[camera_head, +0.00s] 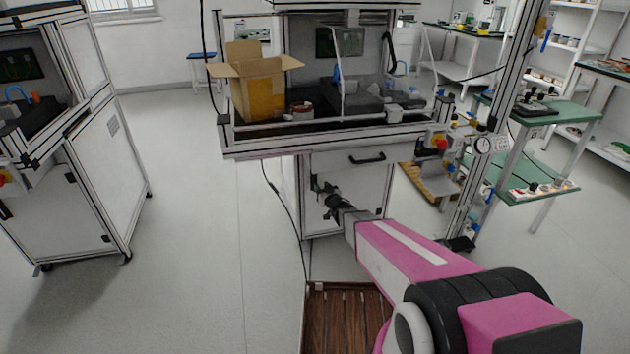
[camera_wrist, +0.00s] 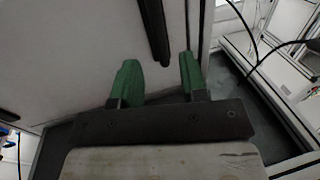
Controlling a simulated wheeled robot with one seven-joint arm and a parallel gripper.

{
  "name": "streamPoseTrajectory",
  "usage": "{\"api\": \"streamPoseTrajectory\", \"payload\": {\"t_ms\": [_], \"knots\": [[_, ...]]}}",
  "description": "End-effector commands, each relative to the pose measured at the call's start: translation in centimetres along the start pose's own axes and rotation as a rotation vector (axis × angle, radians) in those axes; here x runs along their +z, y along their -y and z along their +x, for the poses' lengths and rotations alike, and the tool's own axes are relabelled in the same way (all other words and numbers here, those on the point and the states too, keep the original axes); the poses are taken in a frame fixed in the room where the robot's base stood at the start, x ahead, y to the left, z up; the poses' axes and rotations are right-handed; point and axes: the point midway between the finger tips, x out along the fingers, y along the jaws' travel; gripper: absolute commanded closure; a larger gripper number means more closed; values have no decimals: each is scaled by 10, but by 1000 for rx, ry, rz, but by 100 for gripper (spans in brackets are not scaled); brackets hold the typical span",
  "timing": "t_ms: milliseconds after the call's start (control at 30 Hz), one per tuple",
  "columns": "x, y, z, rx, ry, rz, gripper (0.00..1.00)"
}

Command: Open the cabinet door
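The white cabinet door (camera_head: 345,177) is under the middle workstation and looks shut. A black bar handle (camera_head: 367,158) is on its upper part. My gripper (camera_head: 322,187) is in front of the door, left of and below this handle in the head view. In the wrist view my gripper (camera_wrist: 158,68) has its two green fingers apart with nothing gripped. A black bar (camera_wrist: 153,28), likely a handle, runs down from the top edge, its lower end between the fingertips in the picture. I cannot tell its depth from the fingers or whether they touch.
A worktop frame (camera_head: 330,140) overhangs the door, carrying a cardboard box (camera_head: 258,85). A brown slatted platform (camera_head: 340,310) lies on the floor below. Green shelves (camera_head: 540,150) stand at right. Another cabinet (camera_head: 85,190) stands left, with clear floor between.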

Motion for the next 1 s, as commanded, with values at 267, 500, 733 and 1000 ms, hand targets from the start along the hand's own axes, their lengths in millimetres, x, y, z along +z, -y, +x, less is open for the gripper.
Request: {"api": "streamPoseTrajectory", "payload": {"t_ms": [267, 500, 733, 1000], "knots": [[1, 0, 53, -1, 0, 0, 60], [0, 0, 70, 1, 1, 0, 60], [0, 0, 69, 1, 1, 0, 63], [0, 0, 69, 0, 1, 0, 100]]}}
